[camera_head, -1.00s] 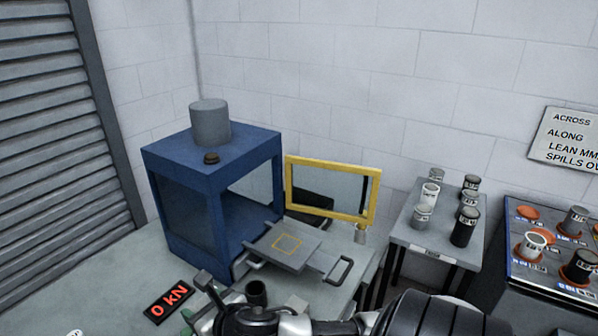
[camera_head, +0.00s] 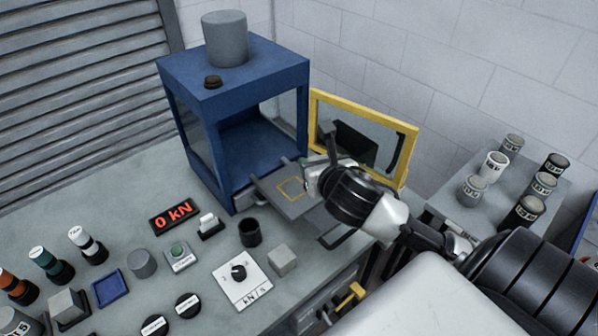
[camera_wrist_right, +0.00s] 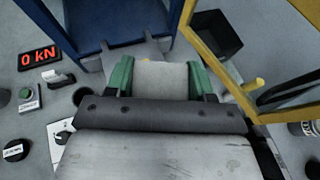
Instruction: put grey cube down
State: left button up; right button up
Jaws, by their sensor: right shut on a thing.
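My right gripper (camera_head: 316,181) is at the right part of the grey sliding plate (camera_head: 268,190) in front of the blue press (camera_head: 235,95). In the right wrist view, its green fingers are shut on the grey cube (camera_wrist_right: 161,78), one on each side. The plate carries a yellow square outline (camera_head: 290,188), left of the gripper in the head view. The cube is mostly hidden by the gripper in the head view. I cannot tell whether it touches the plate. My left gripper is not in view.
The press's yellow-framed door (camera_head: 362,103) stands open close behind my right gripper. A dark cup (camera_head: 250,233), a pale cube (camera_head: 282,260), a knob panel (camera_head: 243,276) and a 0 kN display (camera_head: 173,216) stand on the bench. Several labelled cylinders stand at right.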

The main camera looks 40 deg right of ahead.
send_over(292, 186)
notch_tip(292, 186, down, 5)
jog(key=shift+s+d+r, duration=0.1)
jog(key=shift+d+r, duration=0.05)
jog(key=shift+f, duration=2.1)
jog(key=shift+f, duration=0.15)
jog(key=o, duration=1.1)
jog(key=shift+s+r, duration=0.15)
jog(key=shift+r, duration=0.05)
jog(key=v, duration=1.1)
jog(key=shift+s, duration=0.25)
